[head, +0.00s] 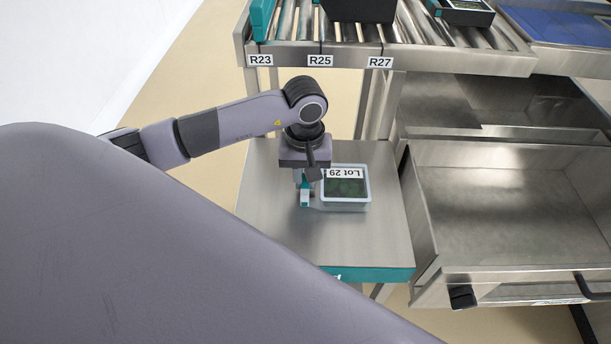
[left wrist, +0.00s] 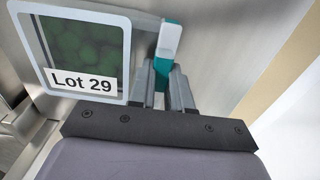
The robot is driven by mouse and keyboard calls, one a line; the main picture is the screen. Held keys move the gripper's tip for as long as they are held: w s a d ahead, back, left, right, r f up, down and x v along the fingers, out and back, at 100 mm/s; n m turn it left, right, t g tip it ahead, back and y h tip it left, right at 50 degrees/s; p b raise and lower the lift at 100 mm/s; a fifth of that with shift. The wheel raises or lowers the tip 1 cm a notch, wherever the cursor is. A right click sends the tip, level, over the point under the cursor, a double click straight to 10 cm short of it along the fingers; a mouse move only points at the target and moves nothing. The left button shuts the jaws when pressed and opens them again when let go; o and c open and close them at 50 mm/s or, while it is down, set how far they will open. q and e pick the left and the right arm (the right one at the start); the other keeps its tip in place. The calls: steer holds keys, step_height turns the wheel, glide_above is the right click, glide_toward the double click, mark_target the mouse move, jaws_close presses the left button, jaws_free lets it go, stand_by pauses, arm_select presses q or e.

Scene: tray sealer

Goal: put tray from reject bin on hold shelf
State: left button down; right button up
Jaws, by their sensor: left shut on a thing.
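A clear tray (head: 346,206) with green contents and a "Lot 29" label is over a low steel shelf (head: 270,225) with a teal front edge. It also shows in the left wrist view (left wrist: 122,55), at upper left. It looks level; I cannot tell whether it rests on the shelf or hangs just above it. My right gripper is not in view.
An empty open steel drawer or bin (head: 500,215) stands right of the shelf. A roller conveyor (head: 350,40) labelled R23, R25 and R27 runs behind, with a dark box (head: 360,8) on it. The shelf around the tray is clear. My large arm link hides the lower left.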

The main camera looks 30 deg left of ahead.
arm_select(q)
steer(key=shift+f, duration=0.25)
steer(key=c, duration=1.1)
jaws_free()
steer(key=shift+o, duration=0.2)
steer(key=shift+r, duration=0.1)
steer(key=shift+r, duration=0.15)
step_height(320, 180, up, 12)
steer(key=shift+s, duration=0.15)
